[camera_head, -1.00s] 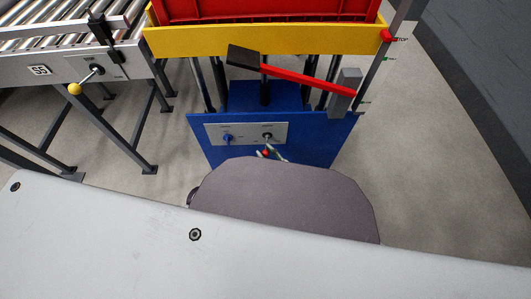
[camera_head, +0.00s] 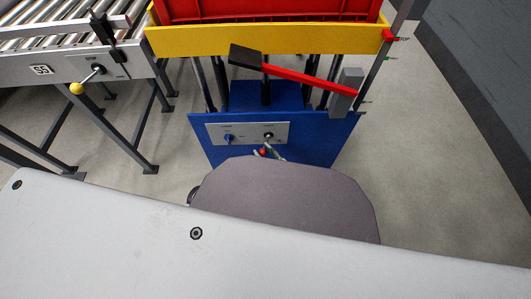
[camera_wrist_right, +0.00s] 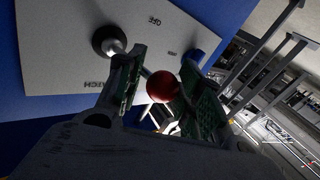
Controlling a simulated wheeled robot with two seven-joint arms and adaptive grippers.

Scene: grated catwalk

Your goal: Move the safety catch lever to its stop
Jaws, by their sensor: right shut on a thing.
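The lever with a red ball knob (camera_head: 263,152) is on the right part of a pale panel (camera_head: 248,129) on the blue machine front. In the right wrist view the red ball (camera_wrist_right: 162,86) sits between the two green-padded fingers. My right gripper (camera_head: 270,153) is shut on the lever at this knob, just below the panel. In the head view my own grey arm hides most of this gripper. The black round fitting (camera_wrist_right: 108,40) of the lever shows beside the fingers in the wrist view. My left gripper is in neither view.
A blue knob (camera_head: 229,138) is on the panel's left part. Above are a red bar with a black end (camera_head: 310,80) and a yellow beam (camera_head: 260,42) with a red crate. A roller conveyor (camera_head: 60,50) stands left. The floor at right is clear.

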